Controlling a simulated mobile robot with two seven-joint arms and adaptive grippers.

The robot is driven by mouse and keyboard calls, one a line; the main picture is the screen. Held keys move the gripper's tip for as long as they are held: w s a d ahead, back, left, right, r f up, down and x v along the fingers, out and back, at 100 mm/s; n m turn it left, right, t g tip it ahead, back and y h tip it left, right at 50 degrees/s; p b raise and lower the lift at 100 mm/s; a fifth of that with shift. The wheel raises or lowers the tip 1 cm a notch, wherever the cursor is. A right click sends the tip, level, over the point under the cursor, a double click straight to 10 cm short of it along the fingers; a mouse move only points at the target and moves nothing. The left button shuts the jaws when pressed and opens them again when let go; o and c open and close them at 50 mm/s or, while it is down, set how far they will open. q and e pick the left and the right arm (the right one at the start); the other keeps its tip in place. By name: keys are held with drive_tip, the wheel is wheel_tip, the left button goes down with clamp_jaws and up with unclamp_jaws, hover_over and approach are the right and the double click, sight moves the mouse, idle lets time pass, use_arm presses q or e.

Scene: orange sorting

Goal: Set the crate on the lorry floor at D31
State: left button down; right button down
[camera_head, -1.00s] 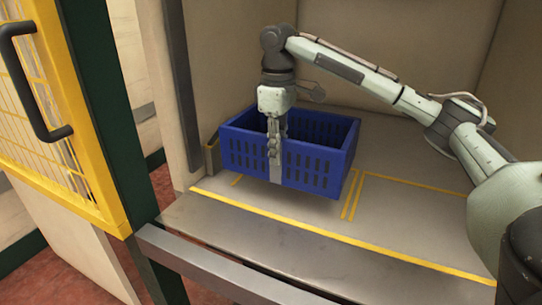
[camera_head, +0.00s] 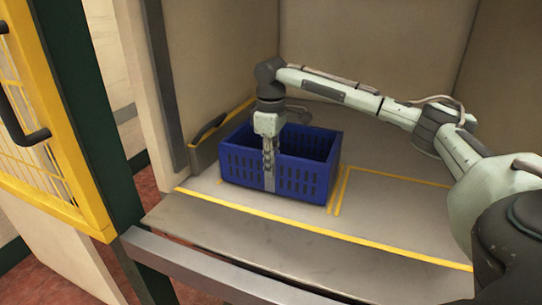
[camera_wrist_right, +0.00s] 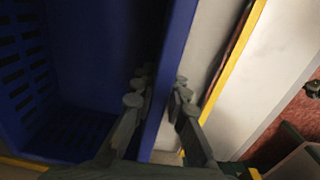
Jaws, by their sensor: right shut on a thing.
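The blue slatted crate (camera_head: 312,179) is upright inside the lorry, within or over the left yellow-lined area of the grey lorry floor (camera_head: 390,222). I cannot tell for sure whether its base touches the floor. My right gripper (camera_head: 268,172) is shut on the crate's near wall. In the right wrist view the fingers (camera_wrist_right: 158,105) stand on both sides of the blue wall (camera_wrist_right: 176,70), and the crate's inside looks empty. No D31 label is readable. My left gripper is not in view.
A low board with a dark handle (camera_head: 208,132) stands against the left wall beside the crate. A yellow line (camera_head: 320,233) marks the front of the floor, with a grey sill before it. A yellow mesh door (camera_head: 50,150) is open at the left. The floor right of the crate is clear.

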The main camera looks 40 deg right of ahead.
drive_tip(key=shift+f, duration=0.3)
drive_tip(key=c, duration=1.5)
unclamp_jaws()
drive_tip(key=shift+o, duration=0.2)
wheel_tip(320, 180, up, 12)
drive_tip(key=shift+s+a+r, duration=0.1)
wheel_tip(320, 180, up, 9)
